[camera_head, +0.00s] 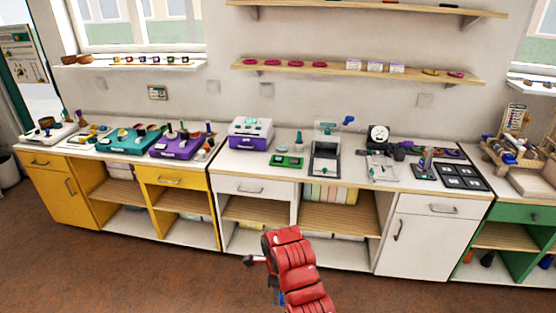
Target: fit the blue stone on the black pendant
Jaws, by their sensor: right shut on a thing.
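My right arm, with red segments, comes up from the bottom middle of the head view. My right gripper (252,260) is a small dark shape at its left side, in front of the cabinets and below the counter top. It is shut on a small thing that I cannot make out. I cannot pick out the blue stone or the black pendant for sure at this size. A black board (462,177) with several dark squares lies on the counter at the right. My left gripper is not in view.
A long counter (226,167) runs along the wall. It carries purple cases (250,134), a teal tray (128,139), a green board (287,161), a grey-framed stand (325,158) and a wooden rack (512,150) at the right. Shelves (350,69) hang above. The floor in front is clear.

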